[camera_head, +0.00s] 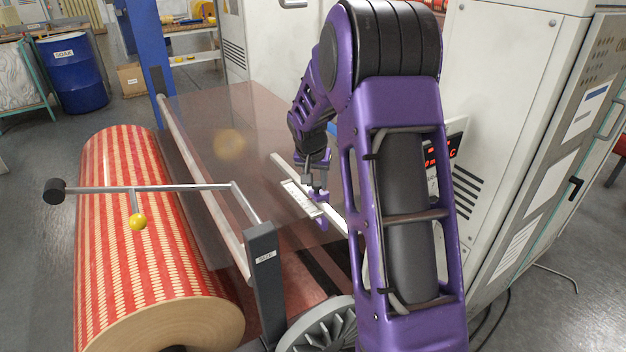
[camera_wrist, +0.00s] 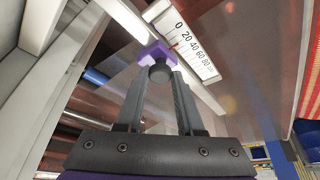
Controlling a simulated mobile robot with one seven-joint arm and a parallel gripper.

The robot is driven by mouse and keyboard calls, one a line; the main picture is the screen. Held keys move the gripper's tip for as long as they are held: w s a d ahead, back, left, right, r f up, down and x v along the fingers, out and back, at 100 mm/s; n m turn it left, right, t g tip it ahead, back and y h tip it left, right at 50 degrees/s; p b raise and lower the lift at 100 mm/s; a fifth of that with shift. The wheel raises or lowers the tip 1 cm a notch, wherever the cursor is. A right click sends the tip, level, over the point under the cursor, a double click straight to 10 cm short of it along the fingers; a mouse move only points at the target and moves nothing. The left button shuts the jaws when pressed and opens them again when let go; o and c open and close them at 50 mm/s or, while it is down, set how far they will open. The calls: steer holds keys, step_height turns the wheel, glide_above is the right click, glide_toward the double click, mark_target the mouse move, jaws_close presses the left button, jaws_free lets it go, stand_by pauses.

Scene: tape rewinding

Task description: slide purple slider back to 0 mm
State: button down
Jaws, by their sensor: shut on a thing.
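The purple slider (camera_wrist: 155,51) sits on a pale rail, beside a white scale plate (camera_wrist: 197,52) marked 0, 20, 40, 60, 80. In the wrist view, a thin red mark by the slider's edge lies near the 0 end of the scale; its exact reading is too small to tell. My gripper (camera_wrist: 160,74) is shut on the slider's dark round knob (camera_wrist: 160,71), with one finger on each side. In the head view, my gripper (camera_head: 317,188) is over the rail (camera_head: 282,166) and scale plate (camera_head: 301,198), and purple slider parts (camera_head: 322,224) show just below it.
A translucent sheet (camera_head: 225,130) spans left of the rail. A red-patterned roll (camera_head: 140,230) lies at left, below a metal bar with a yellow knob (camera_head: 138,222). A pale cabinet (camera_head: 500,120) with a red-lit display (camera_head: 440,150) stands close at right.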

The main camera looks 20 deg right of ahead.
steer(key=shift+s+d, duration=0.15)
steer(key=shift+s, duration=0.65)
steer(key=c, duration=0.5)
jaws_free()
steer(key=shift+w, duration=0.1)
steer(key=shift+c, duration=0.2)
steer(key=v, duration=1.7)
steer(key=shift+r+p, duration=0.25)
steer(key=shift+p, duration=0.2)
